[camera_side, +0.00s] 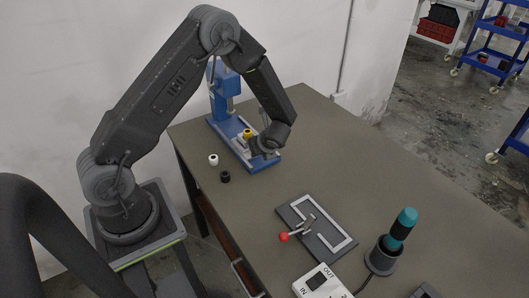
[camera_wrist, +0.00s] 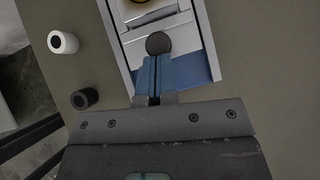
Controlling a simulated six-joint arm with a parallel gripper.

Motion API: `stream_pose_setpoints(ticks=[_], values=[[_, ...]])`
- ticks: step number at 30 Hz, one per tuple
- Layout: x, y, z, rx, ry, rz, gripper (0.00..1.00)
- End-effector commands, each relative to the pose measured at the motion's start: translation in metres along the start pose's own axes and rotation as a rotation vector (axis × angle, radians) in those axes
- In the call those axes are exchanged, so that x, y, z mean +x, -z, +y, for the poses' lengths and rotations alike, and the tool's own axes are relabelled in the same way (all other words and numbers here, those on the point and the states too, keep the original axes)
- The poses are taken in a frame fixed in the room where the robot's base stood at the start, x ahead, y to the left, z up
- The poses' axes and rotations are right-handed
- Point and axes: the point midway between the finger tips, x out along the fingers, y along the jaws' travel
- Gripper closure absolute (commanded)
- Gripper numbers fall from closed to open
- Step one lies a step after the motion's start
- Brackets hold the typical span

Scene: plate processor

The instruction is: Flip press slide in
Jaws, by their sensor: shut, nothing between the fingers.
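The blue press (camera_side: 226,87) stands at the back left of the table, with its long blue base running toward the front. My gripper (camera_side: 262,146) is shut and empty over the front end of that base. In the wrist view my gripper (camera_wrist: 154,75) has its blue fingers together, tips at a dark round knob (camera_wrist: 158,43) on the light slide (camera_wrist: 161,25). I cannot tell whether they touch the knob. A yellow piece (camera_side: 247,133) with a dark centre sits on the slide, and its edge shows at the top of the wrist view.
A white cylinder (camera_side: 213,160) and a black cylinder (camera_side: 225,177) stand left of the press base. A dark plate with a red-knobbed lever (camera_side: 284,237), a teal-handled tool (camera_side: 403,226) in a holder and an IN/OUT switch box (camera_side: 320,284) are nearer the front. The table's right is clear.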

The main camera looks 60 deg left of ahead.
Motion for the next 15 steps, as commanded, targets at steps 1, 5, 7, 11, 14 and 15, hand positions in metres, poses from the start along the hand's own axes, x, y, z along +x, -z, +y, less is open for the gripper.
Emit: stream_pose_setpoints(ticks=[1,5,7,11,14,15], values=[[0.011,-0.013,0.004,-0.007,-0.005,0.000,1.00],[0.037,-0.042,0.010,-0.006,-0.004,0.000,1.00],[0.050,-0.057,0.013,-0.006,-0.003,0.000,1.00],[0.067,-0.077,0.017,-0.004,-0.001,0.000,1.00],[0.075,-0.086,0.019,-0.001,0.000,0.000,1.00],[0.076,-0.087,0.019,0.001,0.000,0.000,1.00]])
